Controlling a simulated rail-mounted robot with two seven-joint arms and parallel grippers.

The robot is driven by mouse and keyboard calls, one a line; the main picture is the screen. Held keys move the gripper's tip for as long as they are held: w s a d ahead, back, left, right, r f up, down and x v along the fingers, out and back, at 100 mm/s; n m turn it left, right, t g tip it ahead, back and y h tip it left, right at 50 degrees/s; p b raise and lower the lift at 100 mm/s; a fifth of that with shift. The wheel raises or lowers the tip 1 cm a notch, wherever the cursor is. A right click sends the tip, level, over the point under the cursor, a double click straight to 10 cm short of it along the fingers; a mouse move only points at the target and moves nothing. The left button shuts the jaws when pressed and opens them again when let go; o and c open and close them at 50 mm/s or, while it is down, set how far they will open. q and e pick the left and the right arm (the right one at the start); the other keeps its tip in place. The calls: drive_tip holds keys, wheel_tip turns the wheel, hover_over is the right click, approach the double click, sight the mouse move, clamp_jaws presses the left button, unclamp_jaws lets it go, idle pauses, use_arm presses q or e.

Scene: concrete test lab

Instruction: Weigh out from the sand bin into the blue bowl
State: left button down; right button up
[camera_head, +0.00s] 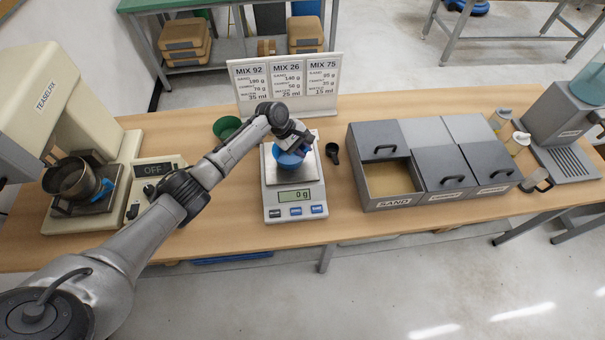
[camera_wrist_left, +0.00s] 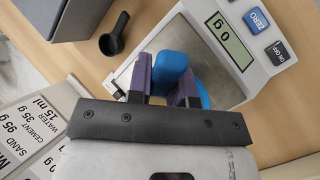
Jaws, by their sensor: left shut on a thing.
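The blue bowl (camera_head: 287,161) is at the pan of the white scale (camera_head: 312,190), whose display reads 0 g. My left gripper (camera_head: 295,146) reaches over the scale and is shut on the bowl's edge. In the left wrist view the purple fingers (camera_wrist_left: 163,84) pinch the blue bowl (camera_wrist_left: 172,66), partly hiding it. I cannot tell whether the bowl rests on the pan or hangs just above it. The sand bin (camera_head: 391,201), labelled SAND, stands right of the scale with sand showing through its open front. My right gripper is not in view.
A black scoop (camera_head: 333,150) lies between scale and bins. A mix sign (camera_head: 286,84) stands behind the scale, a green bowl (camera_head: 226,127) to its left. More lidded bins (camera_head: 455,170) adjoin the sand bin. A beige mixer (camera_head: 75,130) stands at left.

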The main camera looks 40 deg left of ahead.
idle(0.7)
use_arm(q)
drive_tip(key=shift+a+r+h, duration=0.1)
drive_tip(key=shift+r+h, duration=0.1)
drive_tip(key=shift+h, duration=0.1)
drive_tip(key=shift+s+a+r+h+p, duration=0.1)
drive_tip(key=shift+r+h+p, duration=0.05)
drive_tip(key=shift+h+p, duration=0.2)
drive_tip(key=shift+t, duration=0.3)
idle(0.6)
